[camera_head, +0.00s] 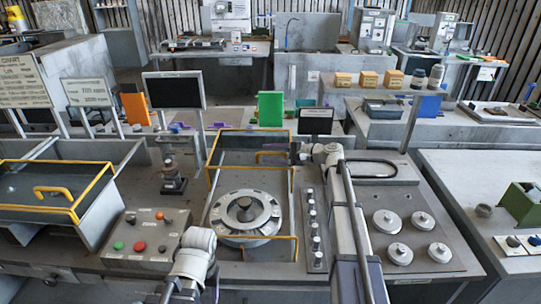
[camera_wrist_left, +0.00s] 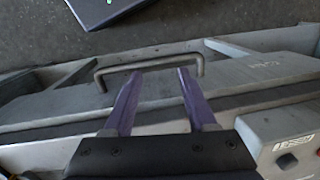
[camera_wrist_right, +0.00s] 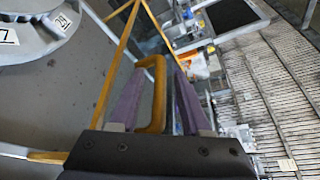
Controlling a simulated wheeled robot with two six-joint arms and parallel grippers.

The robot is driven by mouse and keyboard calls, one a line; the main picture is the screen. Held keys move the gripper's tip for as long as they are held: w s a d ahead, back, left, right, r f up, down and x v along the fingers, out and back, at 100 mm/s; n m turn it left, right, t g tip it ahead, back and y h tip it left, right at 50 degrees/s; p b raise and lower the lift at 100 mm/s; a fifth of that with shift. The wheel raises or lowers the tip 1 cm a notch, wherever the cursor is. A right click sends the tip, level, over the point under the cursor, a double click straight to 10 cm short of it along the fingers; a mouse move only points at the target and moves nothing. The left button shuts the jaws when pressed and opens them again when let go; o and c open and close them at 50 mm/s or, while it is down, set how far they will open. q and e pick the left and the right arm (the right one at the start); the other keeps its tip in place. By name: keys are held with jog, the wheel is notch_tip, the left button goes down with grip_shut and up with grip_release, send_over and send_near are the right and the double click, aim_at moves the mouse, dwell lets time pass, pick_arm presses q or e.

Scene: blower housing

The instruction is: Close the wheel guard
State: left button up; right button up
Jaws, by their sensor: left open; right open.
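The wheel guard is a yellow-edged frame (camera_head: 250,131) with see-through panels, around and behind the round grey wheel (camera_head: 262,222) in the middle of the bench. Its yellow handle (camera_head: 268,153) is at the far side, beside my right gripper (camera_head: 298,152). In the right wrist view, the yellow handle (camera_wrist_right: 158,105) lies between the open fingers of my right gripper (camera_wrist_right: 158,78); contact cannot be told. My left gripper (camera_wrist_left: 157,80) is open and empty over the bench's front edge, near a grey bar handle (camera_wrist_left: 150,66). Its fingers are not clear in the head view.
A second yellow-edged guard (camera_head: 40,210) is at the left. A button box (camera_head: 148,238) stands left of the wheel. A knob strip (camera_head: 316,230) and several round discs (camera_head: 399,254) are to the right. A dark screen (camera_head: 174,91) stands behind.

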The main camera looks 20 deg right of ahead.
jog(key=shift+c, duration=0.3)
grip_shut()
dwell(1.1)
